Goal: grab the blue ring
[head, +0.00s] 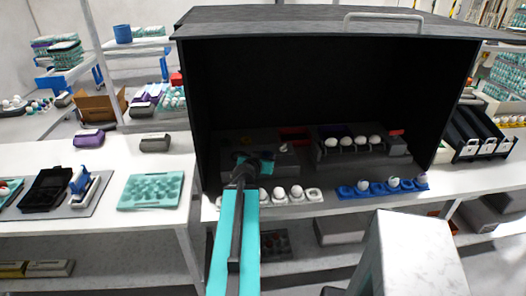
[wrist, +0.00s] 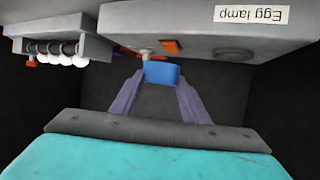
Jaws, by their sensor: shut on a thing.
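The blue ring (wrist: 161,73) is between the tips of my gripper (wrist: 160,84) in the wrist view, and the two purple-grey fingers are shut on it. It is close to the front of the grey egg lamp box (wrist: 205,28), whose label appears upside down; I cannot tell whether they touch. In the head view my gripper (head: 252,162) reaches into the dark open-fronted box (head: 270,85). The ring is too small and covered there to make out clearly.
A row of white eggs on a grey holder (wrist: 60,48) is left in the wrist view. In the head view, white eggs in a blue tray (head: 345,191) are at the box's front right. A teal egg tray (head: 152,191) lies on the left table.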

